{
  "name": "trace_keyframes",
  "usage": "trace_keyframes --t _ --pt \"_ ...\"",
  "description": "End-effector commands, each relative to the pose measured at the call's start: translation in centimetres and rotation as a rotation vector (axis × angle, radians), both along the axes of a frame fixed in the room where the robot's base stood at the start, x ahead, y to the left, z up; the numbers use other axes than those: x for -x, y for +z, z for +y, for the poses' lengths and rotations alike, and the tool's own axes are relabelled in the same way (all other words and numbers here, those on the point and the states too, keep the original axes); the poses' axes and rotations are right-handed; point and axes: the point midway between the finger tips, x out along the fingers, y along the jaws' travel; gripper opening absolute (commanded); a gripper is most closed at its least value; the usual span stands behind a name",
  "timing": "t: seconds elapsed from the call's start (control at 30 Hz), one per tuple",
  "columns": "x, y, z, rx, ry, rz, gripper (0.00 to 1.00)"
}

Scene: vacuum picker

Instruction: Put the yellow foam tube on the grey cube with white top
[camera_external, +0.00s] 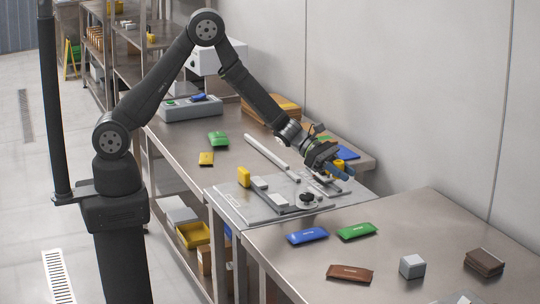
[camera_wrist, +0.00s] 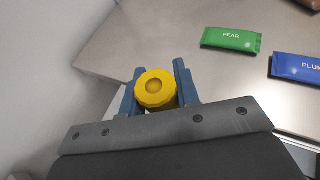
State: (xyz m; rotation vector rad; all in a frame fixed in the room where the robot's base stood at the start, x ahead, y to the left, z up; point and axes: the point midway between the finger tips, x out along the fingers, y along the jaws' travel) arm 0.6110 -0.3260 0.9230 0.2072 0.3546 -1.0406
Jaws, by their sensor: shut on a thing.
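The yellow foam tube (camera_wrist: 155,88) is between the two blue fingers of my gripper (camera_wrist: 160,80), its round, ridged end facing the wrist camera. In the external view my gripper (camera_external: 343,171) is shut on the tube (camera_external: 338,165), above the back right part of the metal worktop. The grey cube with white top (camera_external: 411,267) stands on the front right table, well apart from my gripper and nearer the external camera. Its top looks bare. The cube is not in the wrist view.
On the front table lie a blue packet (camera_external: 307,236), a green packet (camera_external: 356,231), a brown packet (camera_external: 350,273) and a dark brown stack (camera_external: 484,262). A fixture plate (camera_external: 235,203) holds a yellow block (camera_external: 244,177) and a black knob (camera_external: 307,198). A wall runs behind.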

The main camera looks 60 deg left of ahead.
Motion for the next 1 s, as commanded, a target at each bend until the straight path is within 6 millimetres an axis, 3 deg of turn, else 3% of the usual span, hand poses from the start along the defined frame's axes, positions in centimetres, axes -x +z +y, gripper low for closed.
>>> trace_keyframes --t 0.03,0.27,0.47,0.6,0.8,0.9,1.0 --pt "0.0 0.3 -3.0 0.001 -0.018 -0.003 0.04" --pt "0.8 1.6 -14.7 0.001 -0.054 -0.002 0.04" --pt "3.8 3.2 -25.1 0.002 -0.081 -0.004 0.04" --pt "7.0 4.5 -32.0 0.002 -0.099 -0.004 0.04" --pt "12.1 6.3 -39.9 0.001 -0.117 -0.004 0.04" --pt "14.0 6.8 -42.3 -0.001 -0.121 -0.003 0.04" --pt "15.0 7.2 -43.5 0.0 -0.123 -0.002 0.04"
